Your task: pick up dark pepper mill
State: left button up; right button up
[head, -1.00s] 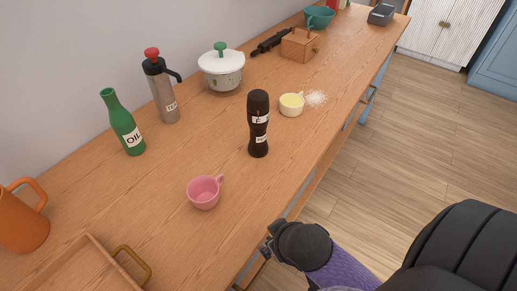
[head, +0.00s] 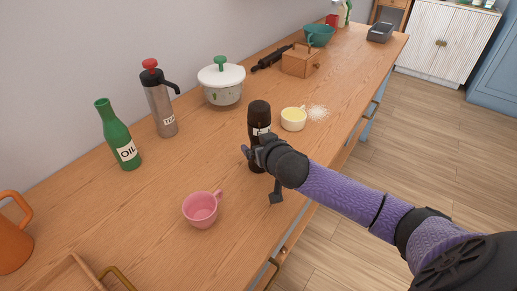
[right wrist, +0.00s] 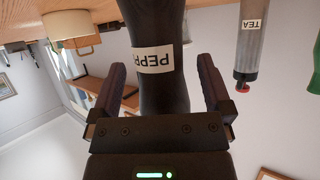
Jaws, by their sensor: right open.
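The dark pepper mill (head: 259,116) stands upright on the wooden counter in the head view, its lower part partly hidden by my right gripper. My right gripper (head: 260,172) reaches in from the right, low at the mill. In the right wrist view, which is upside down, the mill (right wrist: 163,88) with its white label stands between the two open fingers of the gripper (right wrist: 162,88). A gap shows on each side, so the fingers do not appear to press on it. My left gripper is not in view.
A pink cup (head: 201,209) stands in front of the mill. A cream cup (head: 293,120) is behind it, beside white powder. A green oil bottle (head: 118,138), a tea flask (head: 160,103) and a lidded pot (head: 222,85) stand along the wall. The wooden counter (head: 165,185) has bare room between.

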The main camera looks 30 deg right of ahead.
grip_shut()
dwell(0.4)
jog(key=shift+r, duration=0.15)
